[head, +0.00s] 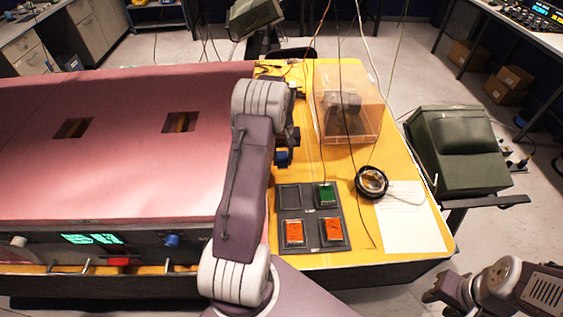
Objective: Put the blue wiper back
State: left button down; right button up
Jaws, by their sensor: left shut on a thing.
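A dark tray (312,218) with four square compartments sits on the yellow table. Its far-left compartment (290,197) is empty. A green wiper (326,195) is in the far-right one, and orange wipers are in the near-left (294,233) and near-right (333,231) ones. My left gripper (284,149), partly hidden behind my arm, is shut on the blue wiper (282,158). It shows just beyond the empty compartment in the picture; its height above the table is unclear. My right gripper (436,296) is at the lower right, away from the tray; its jaw state is unclear.
A clear box (347,105) stands at the back of the yellow table. A dark coil (371,181) and a white sheet (411,225) lie right of the tray. Thin cables hang across the table. A pink-topped enclosure (110,170) fills the left.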

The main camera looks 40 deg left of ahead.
aim_at(281, 171)
pick_arm(q)
jog(key=shift+w+a+f, duration=0.45)
jog(key=shift+a, duration=0.2)
notch_tip(281, 171, down, 4)
jog(key=shift+d+r+p, duration=0.15)
jog(key=shift+r+p, duration=0.05)
jog(key=shift+p, duration=0.45)
jog(key=shift+f, duration=0.25)
jog(key=c, duration=0.9)
grip_release()
jog(key=shift+f, duration=0.1)
jog(key=shift+c, duration=0.2)
